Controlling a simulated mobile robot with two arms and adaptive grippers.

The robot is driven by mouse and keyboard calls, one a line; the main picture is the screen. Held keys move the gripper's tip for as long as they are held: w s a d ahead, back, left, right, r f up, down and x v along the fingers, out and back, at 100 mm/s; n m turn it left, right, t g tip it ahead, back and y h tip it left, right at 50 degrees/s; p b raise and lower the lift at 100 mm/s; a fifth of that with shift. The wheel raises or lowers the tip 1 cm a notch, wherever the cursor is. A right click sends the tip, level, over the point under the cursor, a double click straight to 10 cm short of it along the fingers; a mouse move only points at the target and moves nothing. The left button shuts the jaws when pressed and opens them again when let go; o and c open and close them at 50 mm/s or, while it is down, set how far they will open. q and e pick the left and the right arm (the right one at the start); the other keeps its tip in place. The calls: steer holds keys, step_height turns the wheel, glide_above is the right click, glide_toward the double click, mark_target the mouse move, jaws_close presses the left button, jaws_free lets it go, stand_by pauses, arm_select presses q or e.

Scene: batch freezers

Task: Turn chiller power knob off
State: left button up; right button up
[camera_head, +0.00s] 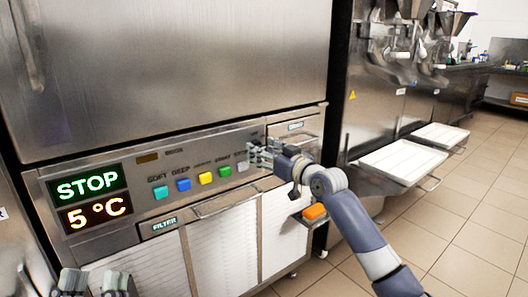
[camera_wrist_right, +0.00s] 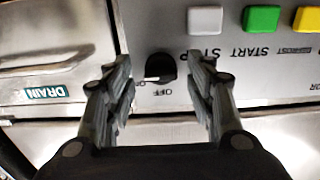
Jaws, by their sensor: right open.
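The black power knob (camera_wrist_right: 161,67) sits on the chiller's steel control panel (camera_wrist_right: 155,20), between the two fingers of my right gripper (camera_wrist_right: 160,72). The fingers are open, one on each side, with visible gaps to the knob. A pale mark shows at the knob's left edge, and an upside-down OFF label is printed beside it. In the head view my right gripper (camera_head: 256,154) is at the right end of the panel and hides the knob. The chiller display (camera_head: 90,200) reads STOP and 5 °C. My left gripper (camera_head: 96,283) is at the bottom left, its fingers apart.
Coloured buttons (camera_head: 205,178) run along the panel beside the knob. A DRAIN drawer (camera_wrist_right: 50,80) is on the knob's other side. White vented panels (camera_head: 225,245) lie below. Steel machines with white trays (camera_head: 400,160) stand right; tiled floor (camera_head: 480,220) is clear.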

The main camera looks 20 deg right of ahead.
steer(key=c, duration=1.1)
steer(key=shift+o, duration=0.2)
